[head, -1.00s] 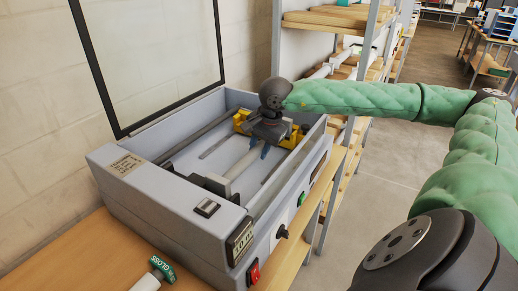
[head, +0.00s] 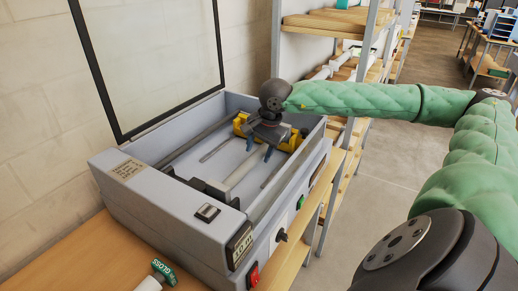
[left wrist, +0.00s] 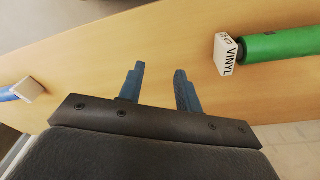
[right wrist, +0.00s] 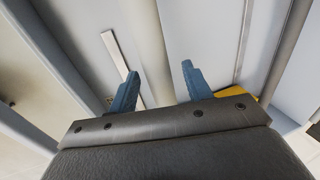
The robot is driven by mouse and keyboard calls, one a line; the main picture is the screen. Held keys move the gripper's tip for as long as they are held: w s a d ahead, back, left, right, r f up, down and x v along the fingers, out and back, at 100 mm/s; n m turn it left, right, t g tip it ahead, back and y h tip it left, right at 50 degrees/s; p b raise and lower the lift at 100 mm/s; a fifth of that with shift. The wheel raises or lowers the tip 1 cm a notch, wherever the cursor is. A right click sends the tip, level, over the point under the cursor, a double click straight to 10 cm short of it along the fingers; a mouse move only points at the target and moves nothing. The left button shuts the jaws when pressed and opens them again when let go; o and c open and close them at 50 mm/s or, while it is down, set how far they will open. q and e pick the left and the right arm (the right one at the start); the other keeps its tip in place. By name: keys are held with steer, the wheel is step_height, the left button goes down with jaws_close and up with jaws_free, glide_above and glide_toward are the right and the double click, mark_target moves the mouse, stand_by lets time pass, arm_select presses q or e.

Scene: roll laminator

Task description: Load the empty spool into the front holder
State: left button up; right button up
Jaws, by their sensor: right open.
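The empty spool, a bare pale grey tube (head: 240,170), lies lengthwise inside the open laminator (head: 160,188). Its near end is by a dark holder block (head: 214,187) and its far end runs under my right gripper. My right gripper (head: 258,150) is open just above the tube. In the right wrist view the tube (right wrist: 148,45) passes between the two spread blue fingers (right wrist: 158,85). I cannot tell whether both ends are seated. My left gripper (left wrist: 157,82) is open and empty above a wooden table (left wrist: 165,40).
A roll with a green GLOSS label (head: 163,270) lies at the table's front. In the left wrist view a green VINYL roll (left wrist: 275,45) lies at right and a blue roll (left wrist: 10,95) at left. Yellow brackets (head: 291,140) stand at the laminator's far end.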

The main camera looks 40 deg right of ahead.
arm_select(q)
steer(key=shift+s+a+f+p, duration=0.15)
steer(key=shift+s+f+p, duration=0.15)
steer(key=shift+f, duration=0.55)
steer(key=shift+s+a+f+p, duration=0.15)
steer(key=shift+s+a+f, duration=0.1)
steer(key=shift+f, duration=0.6)
steer(key=shift+s+a+f+p, duration=0.1)
steer(key=shift+s+f+p, duration=0.2)
steer(key=shift+f, duration=0.55)
arm_select(e)
steer(key=v, duration=1.2)
arm_select(q)
steer(key=shift+w+r, duration=0.15)
steer(key=shift+w, duration=0.15)
